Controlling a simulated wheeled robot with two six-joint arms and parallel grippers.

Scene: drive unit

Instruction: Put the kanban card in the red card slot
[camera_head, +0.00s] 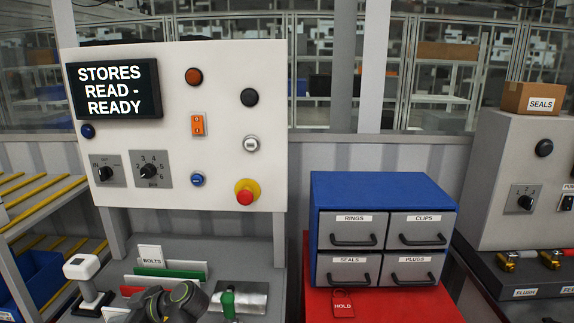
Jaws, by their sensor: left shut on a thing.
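The white kanban card (150,252), marked BOLTS, stands upright at the card rack on the left bench. Its lower part is hidden behind the green slot (188,266). The red card slot (131,290) shows as a short strip in front of the green one, mostly covered by my left arm. My left gripper (154,299) is low over the rack, in front of the slots. My right gripper is not in view.
A white scanner (82,268) stands left of the rack. A metal plate (255,300) with a green upright piece (228,304) lies to the right. A control panel (225,100) rises behind. A blue drawer cabinet (385,187) and red HOLD tag (343,305) are farther right.

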